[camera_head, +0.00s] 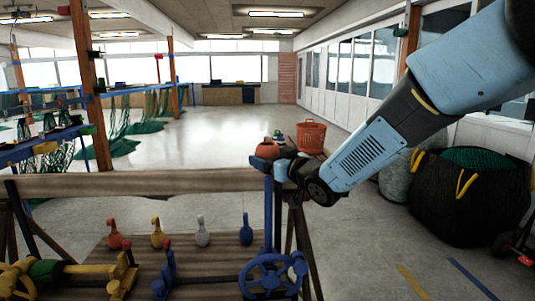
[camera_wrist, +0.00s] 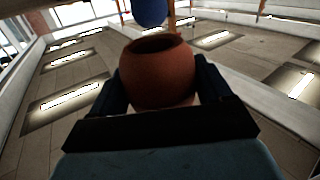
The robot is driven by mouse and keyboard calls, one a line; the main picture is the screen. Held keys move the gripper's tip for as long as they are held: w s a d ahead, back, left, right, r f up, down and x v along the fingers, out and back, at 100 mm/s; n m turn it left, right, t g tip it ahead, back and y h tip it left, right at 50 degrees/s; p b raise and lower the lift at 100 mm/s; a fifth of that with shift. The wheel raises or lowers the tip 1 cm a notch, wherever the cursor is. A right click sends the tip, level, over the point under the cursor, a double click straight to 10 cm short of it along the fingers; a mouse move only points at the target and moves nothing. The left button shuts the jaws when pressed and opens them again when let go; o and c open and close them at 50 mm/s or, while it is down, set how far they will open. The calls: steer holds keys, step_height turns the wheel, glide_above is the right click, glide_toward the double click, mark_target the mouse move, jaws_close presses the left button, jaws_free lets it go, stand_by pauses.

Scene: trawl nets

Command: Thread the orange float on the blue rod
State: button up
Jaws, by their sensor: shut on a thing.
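The orange float (camera_head: 267,150) is a rounded red-orange body held in my gripper (camera_head: 277,160), above the bench's back edge. In the wrist view the float (camera_wrist: 157,80) sits between the two dark fingers of my gripper (camera_wrist: 163,88), with a dark round opening at its top. The blue rod (camera_head: 268,215) seems to be the upright blue bar below the float in the head view. Its top is close under the float and partly hidden, so I cannot tell whether they touch. A blue rounded shape (camera_wrist: 150,12) shows just beyond the opening; I cannot tell what it is.
The wooden bench (camera_head: 130,184) holds red (camera_head: 114,235), yellow (camera_head: 157,234), grey (camera_head: 202,233) and blue (camera_head: 246,232) handled pieces. A blue handwheel (camera_head: 272,277) stands at its front. An orange basket (camera_head: 311,137) is behind my gripper; a black net bag (camera_head: 465,200) is at right.

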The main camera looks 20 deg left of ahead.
mark_target(271, 181)
steer(key=shift+f, duration=3.1)
steer(key=o, duration=1)
steer(key=shift+f, duration=0.1)
steer(key=v, duration=1.3)
steer(key=shift+s+d, duration=0.2)
steer(key=shift+d, duration=0.15)
